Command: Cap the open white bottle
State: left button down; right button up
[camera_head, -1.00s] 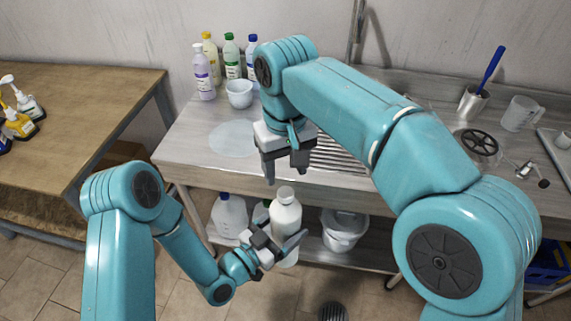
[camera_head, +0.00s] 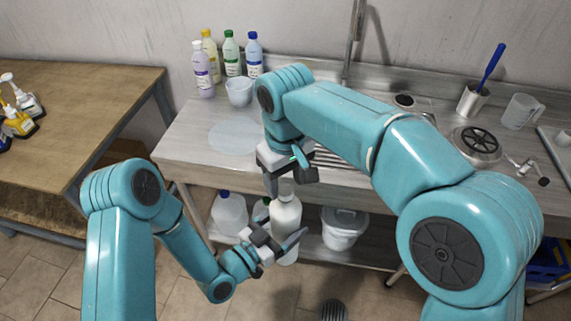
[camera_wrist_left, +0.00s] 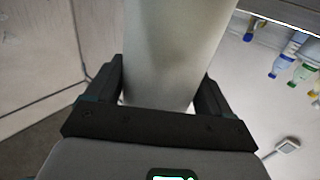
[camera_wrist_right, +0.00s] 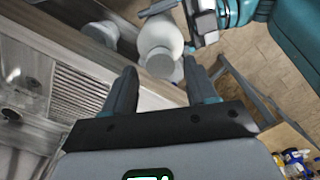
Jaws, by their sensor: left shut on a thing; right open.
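The white bottle (camera_head: 286,214) stands roughly upright, held in front of the bench. My left gripper (camera_head: 280,242) is shut around its body; the left wrist view shows the bottle's pale side (camera_wrist_left: 172,50) between both fingers. My right gripper (camera_head: 290,187) is open, just above the bottle, with its fingers coming down around the top. In the right wrist view the bottle (camera_wrist_right: 160,35) lies beyond the fingertips, and its round pale top (camera_wrist_right: 159,66) shows between them. The top looks closed, like a cap on the neck, but I cannot tell how tightly it sits. Nothing is in my right gripper.
A metal cup (camera_head: 473,101) and clear jug (camera_head: 519,111) stand at the right. A jug (camera_head: 229,213) and white bucket (camera_head: 342,232) are on the lower shelf.

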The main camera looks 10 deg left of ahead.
jog(key=shift+f, duration=0.95)
jog(key=shift+c, duration=0.3)
grip_shut()
jog(key=shift+o, duration=0.9)
grip_release()
jog(key=shift+r, duration=0.1)
